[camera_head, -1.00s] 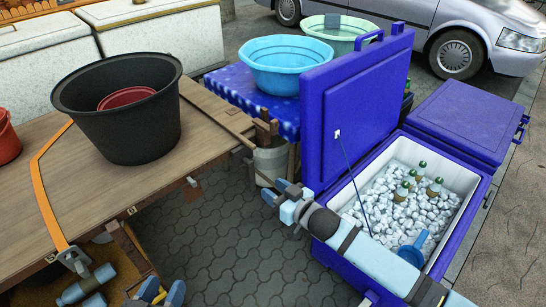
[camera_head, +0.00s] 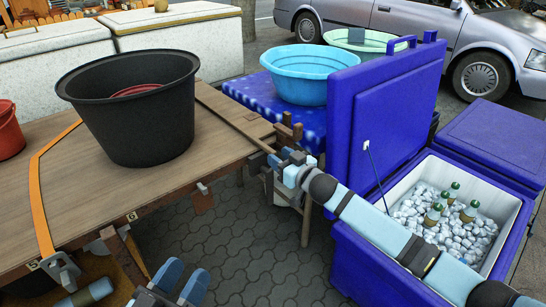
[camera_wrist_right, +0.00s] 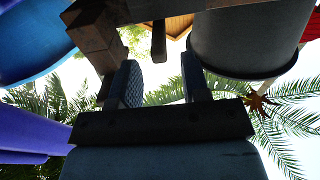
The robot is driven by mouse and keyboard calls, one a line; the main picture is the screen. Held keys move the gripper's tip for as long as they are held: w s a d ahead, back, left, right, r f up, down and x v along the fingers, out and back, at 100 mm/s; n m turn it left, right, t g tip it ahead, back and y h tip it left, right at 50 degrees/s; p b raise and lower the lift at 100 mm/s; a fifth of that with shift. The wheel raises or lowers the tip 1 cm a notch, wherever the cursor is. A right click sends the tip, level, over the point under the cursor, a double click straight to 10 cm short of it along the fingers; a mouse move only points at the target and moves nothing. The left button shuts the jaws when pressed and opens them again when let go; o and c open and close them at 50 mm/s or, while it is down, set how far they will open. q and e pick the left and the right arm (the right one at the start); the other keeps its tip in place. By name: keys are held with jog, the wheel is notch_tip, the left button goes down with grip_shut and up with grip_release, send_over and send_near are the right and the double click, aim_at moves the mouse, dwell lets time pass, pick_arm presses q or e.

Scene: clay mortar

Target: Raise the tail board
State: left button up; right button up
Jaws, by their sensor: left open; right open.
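The wooden cart bed (camera_head: 90,175) spans the left of the head view. A wooden board (camera_head: 122,258) hangs below its near edge; I take it for the tail board, but much of it is hidden or out of frame. My right gripper (camera_head: 277,160) is open beside the wooden post (camera_head: 290,132) at the cart's right corner. In the right wrist view, the open fingers (camera_wrist_right: 162,85) have nothing between them; a brown wooden peg (camera_wrist_right: 158,40) shows beyond the tips. My left gripper (camera_head: 182,281) is open and empty at the bottom, below the cart's near edge.
A black tub (camera_head: 135,120) stands on the cart, with an orange strap (camera_head: 42,200) to its left. An open blue cooler (camera_head: 350,235) of ice and bottles is at the right, under my right arm. A light blue basin (camera_head: 300,78) stands behind.

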aim_at(273, 151)
jog(key=shift+b+x, duration=0.35)
jog(key=shift+x, duration=1.45)
pick_arm(q)
jog(key=shift+w+f+g, duration=0.1)
jog(key=shift+f+g, duration=0.2)
jog(key=shift+f, duration=0.45)
